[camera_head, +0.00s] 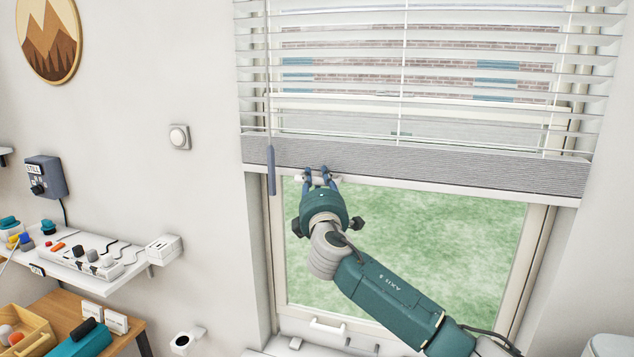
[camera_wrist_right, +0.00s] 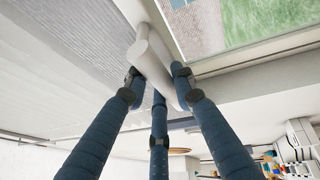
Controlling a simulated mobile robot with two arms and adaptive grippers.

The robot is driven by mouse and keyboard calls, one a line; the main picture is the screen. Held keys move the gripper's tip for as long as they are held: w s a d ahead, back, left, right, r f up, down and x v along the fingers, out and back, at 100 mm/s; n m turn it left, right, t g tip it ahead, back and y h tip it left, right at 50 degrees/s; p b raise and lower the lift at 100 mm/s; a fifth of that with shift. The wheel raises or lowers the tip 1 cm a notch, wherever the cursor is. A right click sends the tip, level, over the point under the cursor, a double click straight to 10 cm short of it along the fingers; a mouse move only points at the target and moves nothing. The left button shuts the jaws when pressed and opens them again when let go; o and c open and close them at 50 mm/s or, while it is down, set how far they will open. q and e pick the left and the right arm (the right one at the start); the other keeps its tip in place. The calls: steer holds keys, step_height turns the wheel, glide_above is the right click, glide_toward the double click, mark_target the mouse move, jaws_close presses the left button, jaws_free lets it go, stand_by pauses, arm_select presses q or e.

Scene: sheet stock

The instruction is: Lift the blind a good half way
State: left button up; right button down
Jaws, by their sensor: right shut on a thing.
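The white slatted blind (camera_head: 420,75) hangs over the upper part of the window, with a grey bottom rail (camera_head: 450,168) roughly level. The lower window pane below it is uncovered. My right gripper (camera_head: 320,178) is at the rail's lower edge, left of its middle. It is shut on the white handle (camera_head: 303,178) under the rail. In the right wrist view, my blue fingers (camera_wrist_right: 158,85) close around this rounded white handle (camera_wrist_right: 150,58), with the blind's grey rail (camera_wrist_right: 85,45) beside it. My left gripper is not in view.
A blue wand (camera_head: 271,170) hangs on a cord left of my gripper. A white shelf (camera_head: 95,262) with a power strip and small things is on the left wall, above a wooden desk (camera_head: 130,325). The window handle (camera_head: 328,328) is below my arm.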

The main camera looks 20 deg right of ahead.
steer(key=c, duration=1.7)
jaws_free()
steer(key=o, duration=0.3)
steer(key=shift+s+f, duration=0.1)
steer(key=shift+s, duration=0.05)
steer(key=shift+s+a+f, duration=0.1)
steer(key=shift+s, duration=0.15)
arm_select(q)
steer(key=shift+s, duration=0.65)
arm_select(e)
steer(key=v, duration=1.1)
steer(key=shift+s, duration=0.1)
